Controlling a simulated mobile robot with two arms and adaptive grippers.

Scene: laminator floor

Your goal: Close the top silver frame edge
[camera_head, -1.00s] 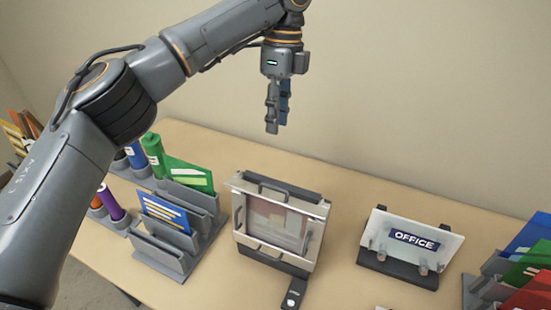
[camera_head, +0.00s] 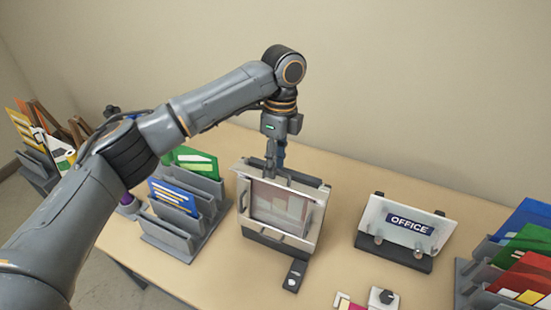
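The display frame (camera_head: 281,207) stands tilted back on the table, with silver edges around a pale panel. Its top silver edge (camera_head: 258,176) runs along the upper side, with dark parts behind it. My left gripper (camera_head: 273,167) points down at the top edge, just behind or on it. Its fingers look close together, but the frame hides their tips. I cannot tell whether they touch the edge. My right gripper is not in view.
An OFFICE sign (camera_head: 406,227) stands to the right of the frame. A grey file rack (camera_head: 181,226) stands close on the left. A small dark device (camera_head: 294,275) lies in front. Colourful folders (camera_head: 522,265) stand at far right. Table between frame and sign is clear.

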